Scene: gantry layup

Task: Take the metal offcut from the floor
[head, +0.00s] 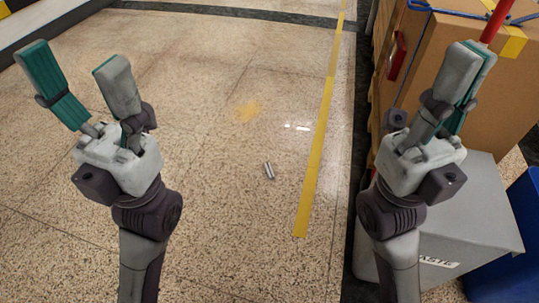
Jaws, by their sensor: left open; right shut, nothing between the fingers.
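The metal offcut (269,171) is a small, short grey piece lying on the speckled floor, near the middle of the head view and left of the yellow line. My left gripper (78,72) is open and empty, raised to the left of the offcut and well apart from it. My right gripper (468,68) is shut with nothing in it, raised to the right of the offcut, in front of the boxes.
A yellow floor line (316,148) runs right of the offcut. Cardboard boxes (425,42), a grey waste bin (480,215) and a blue bin (525,235) stand on the right. The floor around the offcut is clear.

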